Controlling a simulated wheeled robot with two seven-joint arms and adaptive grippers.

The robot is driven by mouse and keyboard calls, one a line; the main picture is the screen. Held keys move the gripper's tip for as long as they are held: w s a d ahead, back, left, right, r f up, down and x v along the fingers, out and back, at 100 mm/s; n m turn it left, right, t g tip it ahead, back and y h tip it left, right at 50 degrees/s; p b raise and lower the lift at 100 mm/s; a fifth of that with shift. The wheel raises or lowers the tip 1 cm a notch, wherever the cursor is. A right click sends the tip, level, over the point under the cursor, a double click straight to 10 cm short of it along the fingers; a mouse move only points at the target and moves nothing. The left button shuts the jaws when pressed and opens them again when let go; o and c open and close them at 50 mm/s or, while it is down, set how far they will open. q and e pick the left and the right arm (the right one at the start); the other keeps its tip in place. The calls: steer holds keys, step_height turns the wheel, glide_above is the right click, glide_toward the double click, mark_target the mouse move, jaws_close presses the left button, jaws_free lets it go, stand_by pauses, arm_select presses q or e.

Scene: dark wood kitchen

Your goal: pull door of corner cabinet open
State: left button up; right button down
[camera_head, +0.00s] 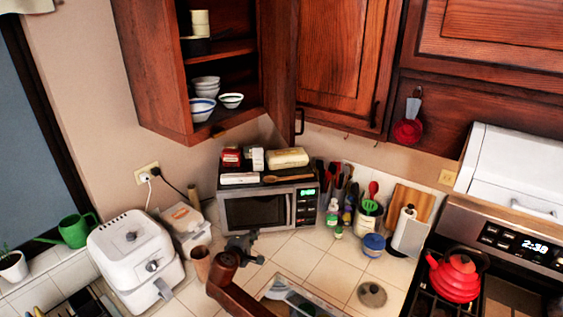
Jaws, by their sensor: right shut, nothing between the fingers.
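A dark reddish wood wall cabinet (155,75) hangs at the upper left corner, with its inside and shelves in plain view. Its door (279,70) stands swung out on the right side of the opening, seen at a steep angle, with a dark handle (299,121) low on it. My right gripper (243,246) is low in the picture, in front of the microwave and over the counter. It is shut and empty, well below the door and apart from it. My left gripper is not in view.
Bowls (203,107) and cups stand on the cabinet shelves. A closed cabinet door (335,60) is to the right. The microwave (257,208) carries several packages. A white air fryer (137,258) stands left, and a red kettle (455,275) sits on the stove at right.

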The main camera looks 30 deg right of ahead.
steer(key=s+a+r+m+h+p, duration=0.1)
steer(key=s+r+m+h, duration=0.15)
steer(key=r, duration=0.95)
steer(key=s+a+r+m+h+p, duration=0.1)
steer(key=s+a+r, duration=0.15)
steer(key=r, duration=0.95)
steer(key=s+r+m+h+p, duration=0.15)
steer(key=s+r, duration=0.25)
steer(key=r, duration=0.8)
arm_select(q)
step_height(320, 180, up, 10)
steer(key=p, duration=0.5)
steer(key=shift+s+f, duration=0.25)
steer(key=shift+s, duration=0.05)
arm_select(e)
steer(key=w+d, duration=0.3)
steer(key=d, duration=0.9)
steer(key=shift+w+r+g, duration=0.2)
steer(key=shift+w+g, duration=0.1)
steer(key=shift+w, duration=0.1)
steer(key=shift+d, duration=0.1)
